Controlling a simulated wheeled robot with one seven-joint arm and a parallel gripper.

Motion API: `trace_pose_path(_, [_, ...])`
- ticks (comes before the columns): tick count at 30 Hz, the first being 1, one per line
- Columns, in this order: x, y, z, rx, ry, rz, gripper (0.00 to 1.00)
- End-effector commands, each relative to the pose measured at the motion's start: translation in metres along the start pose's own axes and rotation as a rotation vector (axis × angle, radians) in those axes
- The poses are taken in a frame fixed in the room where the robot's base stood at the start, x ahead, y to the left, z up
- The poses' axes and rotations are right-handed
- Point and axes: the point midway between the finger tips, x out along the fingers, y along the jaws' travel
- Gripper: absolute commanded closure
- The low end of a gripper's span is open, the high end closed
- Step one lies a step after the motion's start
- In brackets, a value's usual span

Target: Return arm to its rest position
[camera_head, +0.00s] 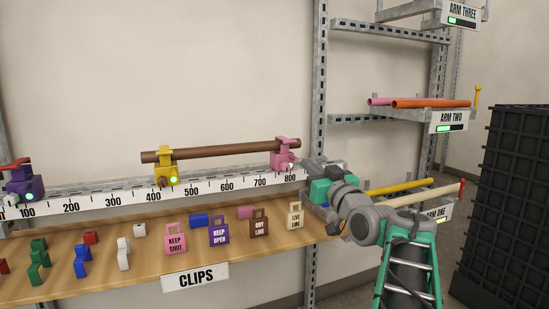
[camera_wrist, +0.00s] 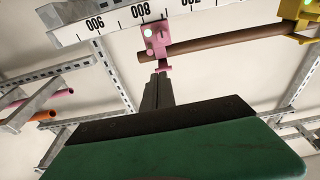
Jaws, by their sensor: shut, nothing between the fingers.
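My arm (camera_head: 350,205) reaches up and left from the lower right in the head view, its end beside the right end of the ruled rail. My gripper shows in the wrist view (camera_wrist: 158,80), its fingers shut together with nothing between them. In that view the fingertips point at the pink clamp (camera_wrist: 157,40) and appear close to it; I cannot tell if they touch. A brown pipe (camera_head: 225,150) lies across both.
A wooden shelf (camera_head: 120,255) below the rail holds coloured clips and labelled tags. A purple clamp (camera_head: 24,187) is at the far left. Rack arms with an orange pipe (camera_head: 430,104) and a yellow pipe (camera_head: 400,186) stand right. A black grid crate (camera_head: 512,200) is at the right edge.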

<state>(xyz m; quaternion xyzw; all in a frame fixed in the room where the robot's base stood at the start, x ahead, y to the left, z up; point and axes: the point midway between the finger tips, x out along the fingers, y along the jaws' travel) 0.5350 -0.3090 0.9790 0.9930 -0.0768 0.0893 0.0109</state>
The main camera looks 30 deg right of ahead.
Motion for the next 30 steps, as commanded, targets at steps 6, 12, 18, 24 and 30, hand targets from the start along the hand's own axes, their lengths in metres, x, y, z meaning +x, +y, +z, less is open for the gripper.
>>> trace_pose_path(6, [0.018,-0.045,-0.015,0.017,-0.136,-0.041,1.00])
trace_pose_path(12, [0.008,-0.155,-0.011,0.041,-0.529,-0.123,1.00])
trace_pose_path(18, [-0.070,-0.240,-0.014,0.017,-0.940,-0.175,1.00])
trace_pose_path(24, [-0.178,-0.277,-0.033,-0.051,-1.307,-0.181,1.00])
trace_pose_path(30, [-0.232,-0.279,-0.035,-0.089,-1.462,-0.161,1.00])
